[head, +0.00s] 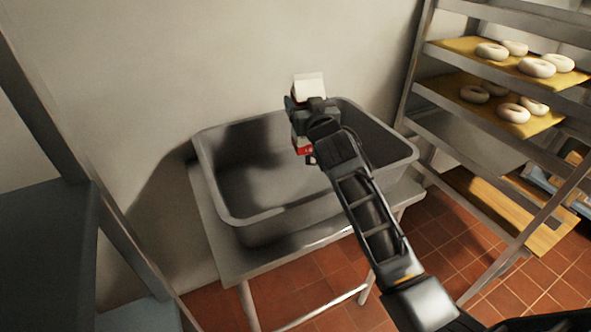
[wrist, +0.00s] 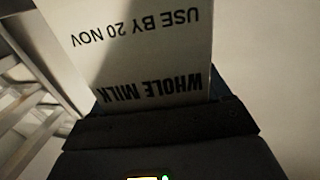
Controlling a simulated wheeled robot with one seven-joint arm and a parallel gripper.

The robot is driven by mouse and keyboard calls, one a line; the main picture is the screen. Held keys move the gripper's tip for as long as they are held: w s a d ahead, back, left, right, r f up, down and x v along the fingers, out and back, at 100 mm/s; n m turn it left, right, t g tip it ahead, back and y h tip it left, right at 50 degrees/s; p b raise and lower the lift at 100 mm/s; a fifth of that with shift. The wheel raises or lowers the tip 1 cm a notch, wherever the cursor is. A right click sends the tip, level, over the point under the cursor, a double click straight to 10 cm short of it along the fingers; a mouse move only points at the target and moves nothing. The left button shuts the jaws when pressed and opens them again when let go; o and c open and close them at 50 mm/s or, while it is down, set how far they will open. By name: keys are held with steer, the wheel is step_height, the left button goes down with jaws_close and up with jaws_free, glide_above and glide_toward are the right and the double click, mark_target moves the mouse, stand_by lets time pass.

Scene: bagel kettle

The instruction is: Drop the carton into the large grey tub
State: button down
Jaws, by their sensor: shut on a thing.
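The carton (head: 309,88) is white with a red band low down, and my gripper (head: 303,112) is shut on it. In the head view it is held over the large grey tub (head: 240,214), toward the tub's back edge. In the wrist view the carton (wrist: 140,45) fills the upper middle, with "WHOLE MILK" and "USE BY 20 NOV" printed upside down. The tub stands on a metal table, and the part of its inside that shows looks empty. My arm hides part of the tub's right side.
The metal table (head: 214,235) stands against a plain wall (head: 170,70). A rack (head: 425,60) at the right holds boards of bagels (head: 536,68). A dark shelf unit (head: 50,225) stands at the left. Red tile floor (head: 335,300) shows in front.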

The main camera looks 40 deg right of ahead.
steer(key=shift+r, duration=0.15)
steer(key=shift+c, duration=1.5)
jaws_free()
steer(key=o, duration=0.3)
steer(key=v, duration=0.7)
steer(key=shift+s+a+b, duration=0.15)
steer(key=shift+s+b, duration=0.05)
steer(key=shift+b, duration=0.25)
steer(key=shift+a, duration=0.15)
